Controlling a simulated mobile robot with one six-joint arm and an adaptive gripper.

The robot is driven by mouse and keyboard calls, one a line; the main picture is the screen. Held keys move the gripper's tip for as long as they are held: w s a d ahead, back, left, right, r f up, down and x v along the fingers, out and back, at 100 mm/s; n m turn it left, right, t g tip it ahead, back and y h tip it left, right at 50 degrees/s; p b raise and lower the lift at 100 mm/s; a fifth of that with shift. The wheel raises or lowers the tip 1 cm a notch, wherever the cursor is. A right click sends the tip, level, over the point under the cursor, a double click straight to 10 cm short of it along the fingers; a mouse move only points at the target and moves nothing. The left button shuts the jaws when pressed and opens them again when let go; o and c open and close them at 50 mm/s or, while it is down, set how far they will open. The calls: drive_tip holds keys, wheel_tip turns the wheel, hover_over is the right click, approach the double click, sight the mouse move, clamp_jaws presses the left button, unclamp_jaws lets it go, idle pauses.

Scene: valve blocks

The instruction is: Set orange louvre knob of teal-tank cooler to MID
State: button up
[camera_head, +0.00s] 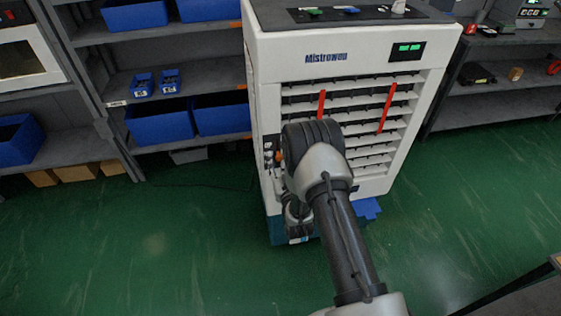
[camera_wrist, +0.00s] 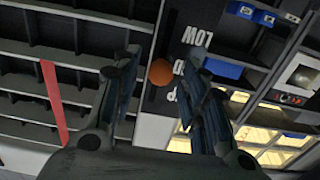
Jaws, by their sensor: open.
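The orange louvre knob (camera_wrist: 160,72) sits on a dark slot in the cooler's panel in the wrist view. A small orange spot of it (camera_head: 278,155) shows at the cooler's left front edge in the head view. Beside the slot are the LOW label (camera_wrist: 197,36) and two more labels partly hidden by a finger; the knob looks about level with the middle one. My gripper (camera_wrist: 161,54) is open, with one finger on each side of the knob; contact is not visible. The white cooler (camera_head: 350,48) stands on a teal tank (camera_head: 275,230), mostly hidden by my arm.
Two red strips (camera_head: 387,108) hang on the cooler's louvres, right of the knob. Shelves with blue bins (camera_head: 160,124) stand close on the left. Another shelf (camera_head: 500,103) is on the right. Green floor (camera_head: 150,245) is clear in front.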

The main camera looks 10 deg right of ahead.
drive_tip(key=s, duration=1.2)
wheel_tip(320, 180, up, 18)
drive_tip(key=w+g, duration=0.2)
drive_tip(key=g, duration=0.4)
drive_tip(key=s+r+g, duration=0.2)
drive_tip(key=s+r, duration=0.1)
drive_tip(key=s, duration=0.7)
drive_tip(key=s+r+g, duration=0.3)
drive_tip(key=s, duration=0.8)
drive_tip(key=s+r+g, duration=0.2)
drive_tip(key=s+r, duration=0.1)
drive_tip(key=s, duration=0.7)
drive_tip(key=shift+s+r, duration=0.35)
drive_tip(key=shift+r, duration=0.05)
drive_tip(key=shift+c, duration=0.4)
